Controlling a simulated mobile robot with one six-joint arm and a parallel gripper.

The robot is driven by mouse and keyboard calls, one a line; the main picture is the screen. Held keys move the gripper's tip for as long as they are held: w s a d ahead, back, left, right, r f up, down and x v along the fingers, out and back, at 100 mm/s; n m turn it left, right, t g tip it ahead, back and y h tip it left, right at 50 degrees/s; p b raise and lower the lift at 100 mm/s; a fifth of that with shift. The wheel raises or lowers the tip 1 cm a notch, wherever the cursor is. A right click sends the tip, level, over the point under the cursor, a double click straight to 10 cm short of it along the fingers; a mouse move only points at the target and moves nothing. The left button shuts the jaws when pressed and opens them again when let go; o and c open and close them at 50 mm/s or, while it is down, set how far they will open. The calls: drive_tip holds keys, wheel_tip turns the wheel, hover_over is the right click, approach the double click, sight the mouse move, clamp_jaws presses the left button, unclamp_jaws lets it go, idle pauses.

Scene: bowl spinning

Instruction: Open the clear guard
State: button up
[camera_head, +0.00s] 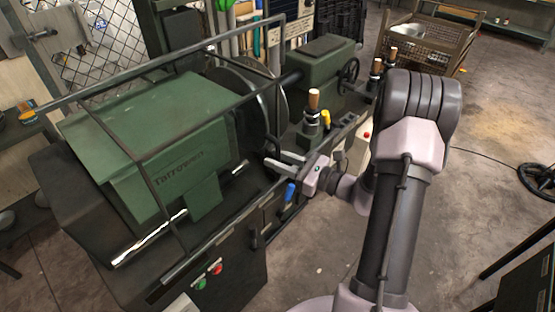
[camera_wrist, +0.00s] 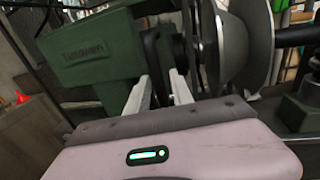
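The clear guard (camera_head: 110,80) is a dark metal bar frame, its see-through panels hard to make out. It stands over the green lathe headstock (camera_head: 165,135) and the round metal disc beside it, and looks lowered. My gripper (camera_head: 279,162) is at the frame's lower right front, close to the disc. Its two pale fingers are apart in both views. In the wrist view my gripper (camera_wrist: 160,88) points at the green headstock (camera_wrist: 90,60), with the large metal disc (camera_wrist: 235,45) at the right. I cannot tell whether the fingers touch the frame.
A green tailstock (camera_head: 325,68) with a handwheel stands right of the disc. Wooden-handled tools (camera_head: 313,105) stand upright on the lathe's front ledge. Red and green buttons (camera_head: 208,273) are on the lower front panel. A wire crate (camera_head: 425,45) stands behind.

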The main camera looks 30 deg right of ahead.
drive_tip(key=shift+o, duration=0.3)
drive_tip(key=p+v, duration=0.3)
drive_tip(key=v, duration=1.4)
drive_tip(key=shift+s, duration=0.15)
drive_tip(key=a+r+n+g+y, duration=0.1)
drive_tip(key=a+r+n+g, duration=0.3)
drive_tip(key=a+n+g, duration=0.4)
drive_tip(key=a+r+n+g, duration=0.3)
drive_tip(key=a+n+g, duration=0.15)
drive_tip(key=a, duration=0.65)
drive_tip(key=s+a+r+n+t+h, duration=0.3)
drive_tip(key=s+a+r+n+h, duration=0.4)
drive_tip(key=n, duration=0.6)
drive_tip(key=shift+s+a+r+h, duration=0.4)
drive_tip(key=shift+s+r+h, duration=0.2)
drive_tip(key=shift+s, duration=0.05)
